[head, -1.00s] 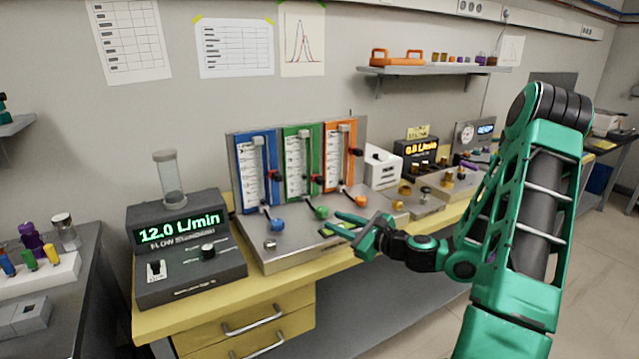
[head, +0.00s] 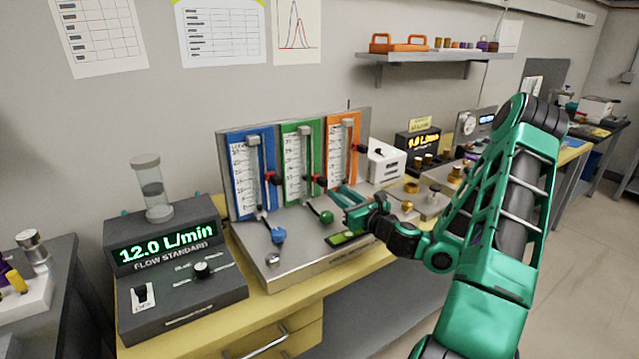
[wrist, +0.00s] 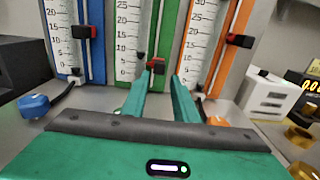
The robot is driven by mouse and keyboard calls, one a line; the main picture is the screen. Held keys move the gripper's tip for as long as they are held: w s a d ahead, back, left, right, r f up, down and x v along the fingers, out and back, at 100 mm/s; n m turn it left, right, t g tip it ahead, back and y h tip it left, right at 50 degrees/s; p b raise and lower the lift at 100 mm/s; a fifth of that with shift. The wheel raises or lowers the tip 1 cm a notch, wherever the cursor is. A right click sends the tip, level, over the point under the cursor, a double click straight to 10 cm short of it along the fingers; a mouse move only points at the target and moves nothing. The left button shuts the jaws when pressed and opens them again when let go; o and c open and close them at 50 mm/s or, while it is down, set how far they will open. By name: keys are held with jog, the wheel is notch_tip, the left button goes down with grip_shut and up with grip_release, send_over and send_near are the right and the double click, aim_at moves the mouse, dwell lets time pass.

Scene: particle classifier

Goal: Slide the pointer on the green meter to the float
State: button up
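The green meter (head: 287,150) stands between the blue and orange meters on the metal stand. It also shows in the wrist view (wrist: 168,28). Its red and black pointer (head: 319,182) sits low on the meter's right side. In the wrist view the pointer (wrist: 156,66) shows in the gap between my fingertips. A small dark piece (wrist: 140,56), possibly the float, is in the tube left of the pointer, slightly higher. My gripper (head: 339,192) is open, its green fingers (wrist: 159,86) apart and aimed at the pointer. I cannot tell whether they touch it.
The blue meter (head: 240,165) and orange meter (head: 336,145) have their own pointers close by on either side. A blue knob (head: 278,236) and green knob (head: 326,216) stand on the metal base (head: 300,245). A white box (head: 385,163) is right of the meters.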

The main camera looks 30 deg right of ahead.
aim_at(326, 183)
jog(key=w, duration=0.9)
jog(key=shift+w+a, duration=0.15)
grip_shut()
